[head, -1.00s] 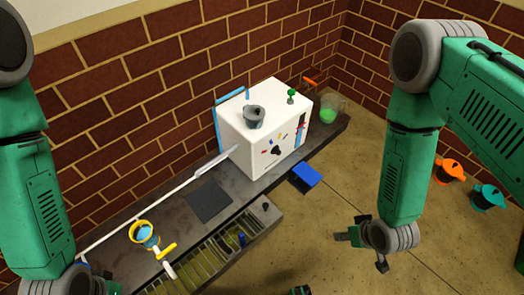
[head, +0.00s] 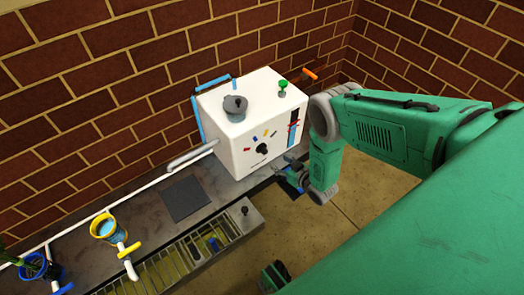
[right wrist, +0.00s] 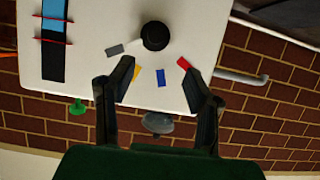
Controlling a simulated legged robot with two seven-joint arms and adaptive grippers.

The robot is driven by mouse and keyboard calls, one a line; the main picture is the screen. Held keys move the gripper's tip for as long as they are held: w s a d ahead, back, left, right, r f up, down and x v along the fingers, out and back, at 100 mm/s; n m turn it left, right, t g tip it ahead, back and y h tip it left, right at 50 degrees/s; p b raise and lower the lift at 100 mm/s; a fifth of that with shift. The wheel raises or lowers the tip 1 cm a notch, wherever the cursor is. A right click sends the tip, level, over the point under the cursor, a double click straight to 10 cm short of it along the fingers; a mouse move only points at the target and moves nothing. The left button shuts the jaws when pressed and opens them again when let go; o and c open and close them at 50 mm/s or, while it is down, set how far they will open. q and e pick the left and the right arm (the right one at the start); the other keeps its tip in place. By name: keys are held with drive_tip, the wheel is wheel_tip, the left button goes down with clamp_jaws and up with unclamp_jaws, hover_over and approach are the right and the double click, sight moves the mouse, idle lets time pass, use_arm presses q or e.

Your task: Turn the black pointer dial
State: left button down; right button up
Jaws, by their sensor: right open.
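The black pointer dial (head: 262,148) is on the front face of the white box (head: 234,160), below an arc of small coloured marks. In the right wrist view the dial (right wrist: 154,36) shows as a round black knob, with grey, yellow, blue and red marks around it. My right gripper (head: 286,174) is in front of the box, lower right of the dial. In the right wrist view its open, empty fingers (right wrist: 157,68) are apart, with the dial beyond the tips and not touched.
A grey pot (head: 235,108) and a green knob (head: 283,86) are on the box top. A white pipe (head: 125,197) runs along the counter to its left side. A dark square mat (head: 187,199) and a yellow-rimmed funnel (head: 105,228) lie farther left.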

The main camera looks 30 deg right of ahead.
sight(266, 152)
drive_tip(key=b+x, duration=0.1)
drive_tip(key=x, duration=0.2)
drive_tip(key=b+x, duration=0.2)
drive_tip(key=x, duration=0.2)
drive_tip(key=b+x, duration=0.2)
drive_tip(key=x, duration=0.1)
drive_tip(key=shift+d+f, duration=0.4)
drive_tip(key=shift+f, duration=0.05)
drive_tip(key=shift+w+a+r, duration=0.1)
drive_tip(key=shift+w+a, duration=0.1)
drive_tip(key=shift+w, duration=0.05)
drive_tip(key=shift+d, duration=0.1)
drive_tip(key=shift+d, duration=0.2)
clamp_jaws()
